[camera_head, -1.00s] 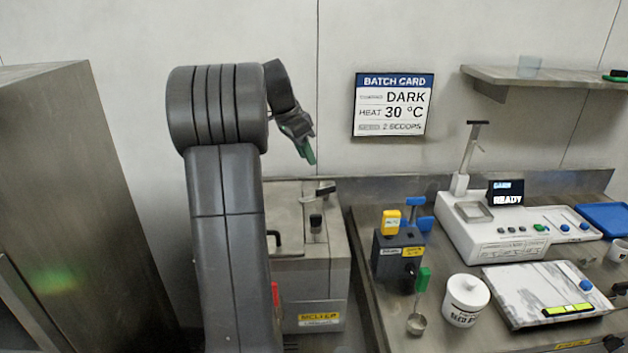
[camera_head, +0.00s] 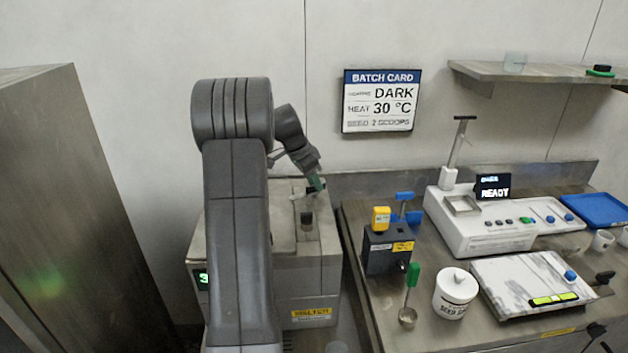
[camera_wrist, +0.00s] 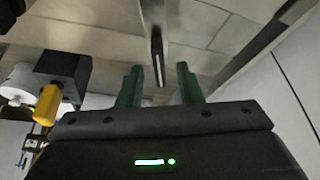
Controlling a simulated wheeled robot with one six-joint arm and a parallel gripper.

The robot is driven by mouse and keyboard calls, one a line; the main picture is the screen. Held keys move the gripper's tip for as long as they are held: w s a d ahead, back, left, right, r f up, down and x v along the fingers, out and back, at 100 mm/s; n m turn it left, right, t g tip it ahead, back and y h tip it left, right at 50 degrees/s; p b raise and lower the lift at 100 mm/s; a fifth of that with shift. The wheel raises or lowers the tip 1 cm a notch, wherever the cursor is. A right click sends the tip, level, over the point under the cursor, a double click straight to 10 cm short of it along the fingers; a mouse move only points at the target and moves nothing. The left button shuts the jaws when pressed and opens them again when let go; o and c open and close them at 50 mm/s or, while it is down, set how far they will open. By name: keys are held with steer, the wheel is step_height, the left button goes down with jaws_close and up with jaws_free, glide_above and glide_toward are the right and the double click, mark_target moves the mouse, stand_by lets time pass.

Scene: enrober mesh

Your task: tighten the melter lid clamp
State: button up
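The grey metal melter (camera_head: 318,262) stands left of the bench, partly hidden behind my arm. Its lid clamp (camera_head: 298,195) is on top near the back, with a bar and a black-tipped end, partly covered by my gripper. A black knob (camera_head: 306,218) stands in front of it. My gripper (camera_head: 317,184) is at the clamp, green fingers pointing down. In the wrist view, the two green fingers (camera_wrist: 158,70) are apart, and the clamp's bar with its dark end (camera_wrist: 156,45) lies between them in the picture. I cannot tell whether they touch it.
The bench right of the melter holds a dark box with a yellow block (camera_head: 381,218), a green-handled scoop (camera_head: 412,275), a white lidded pot (camera_head: 455,293) and a white machine (camera_head: 480,225). A tall metal cabinet (camera_head: 85,200) stands at left. A batch card (camera_head: 381,101) hangs behind.

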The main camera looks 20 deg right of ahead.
steer(key=shift+d+f, duration=0.15)
steer(key=shift+f, duration=0.2)
jaws_close()
steer(key=shift+w+f+m+g+b, duration=0.1)
steer(key=shift+m+g+b, duration=0.25)
steer(key=shift+m, duration=0.45)
steer(key=shift+m+g, duration=0.55)
steer(key=shift+m, duration=0.95)
jaws_free()
